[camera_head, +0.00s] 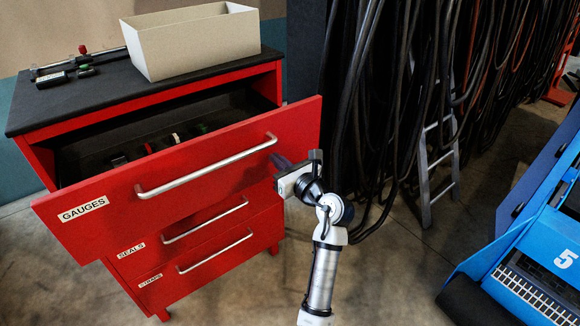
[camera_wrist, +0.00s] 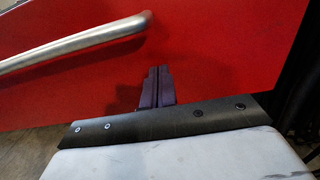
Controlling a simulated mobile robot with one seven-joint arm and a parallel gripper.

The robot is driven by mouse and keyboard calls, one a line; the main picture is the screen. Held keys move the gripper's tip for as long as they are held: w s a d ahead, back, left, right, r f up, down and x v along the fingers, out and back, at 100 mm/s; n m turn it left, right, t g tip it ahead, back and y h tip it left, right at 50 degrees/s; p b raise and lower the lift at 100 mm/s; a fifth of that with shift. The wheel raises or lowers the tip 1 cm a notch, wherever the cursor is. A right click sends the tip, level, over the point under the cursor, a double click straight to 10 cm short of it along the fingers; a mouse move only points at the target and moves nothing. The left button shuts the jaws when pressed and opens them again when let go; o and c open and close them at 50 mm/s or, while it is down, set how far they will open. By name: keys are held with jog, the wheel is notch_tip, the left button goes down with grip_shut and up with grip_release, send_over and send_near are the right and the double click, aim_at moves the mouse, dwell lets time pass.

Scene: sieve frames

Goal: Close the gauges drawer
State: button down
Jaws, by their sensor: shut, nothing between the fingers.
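The gauges drawer (camera_head: 230,153) is the red top drawer of a red cabinet and is pulled well out. Its front carries a white GAUGES label (camera_head: 84,209) and a long silver handle (camera_head: 207,166). Small parts lie inside the drawer. My gripper (camera_head: 283,163) is in front of the right part of the drawer face, below and right of the handle's right end. In the wrist view my gripper's dark fingers (camera_wrist: 158,88) are together and empty, against the red face. The handle (camera_wrist: 75,51) runs to their upper left. I cannot tell whether the fingertips touch the face.
The seals drawer (camera_head: 205,220) and straps drawer (camera_head: 215,250) below look shut. An open beige box (camera_head: 195,45) and small fittings (camera_head: 85,70) stand on the black cabinet top. Black hoses (camera_head: 360,110) and a ladder (camera_head: 438,160) are at the right. A blue machine (camera_head: 535,255) stands far right.

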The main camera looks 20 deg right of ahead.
jog(key=shift+w+a, duration=0.15)
jog(key=shift+w, duration=0.35)
jog(key=shift+w, duration=0.1)
